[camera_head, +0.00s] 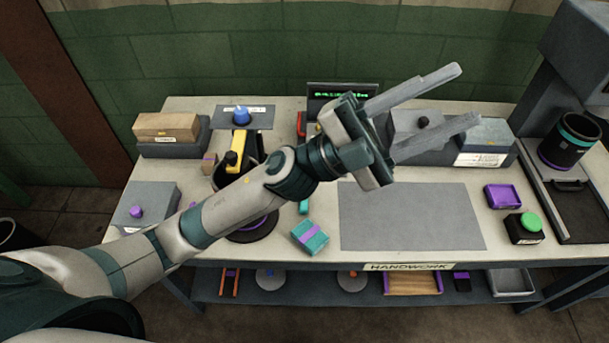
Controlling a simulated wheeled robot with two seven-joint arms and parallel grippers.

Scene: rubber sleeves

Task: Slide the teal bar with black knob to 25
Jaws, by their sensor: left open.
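My left gripper (466,95) is open, with its two long grey fingers spread and pointing to the upper right above the back right of the bench. A small black knob (423,122) on a grey box (404,120) shows between the fingers in the picture; I cannot tell the height gap. No teal bar shows clearly under this knob, and the lower finger covers part of the box. Another black knob (231,158) sits by a yellow bar (240,146) at the left. No scale or number 25 is readable. My right gripper is not in view.
A dark display (341,90) with green characters stands behind the gripper. A green button (530,222), purple tray (502,196) and black cup (568,141) are at right. The grey mat (410,215) is clear.

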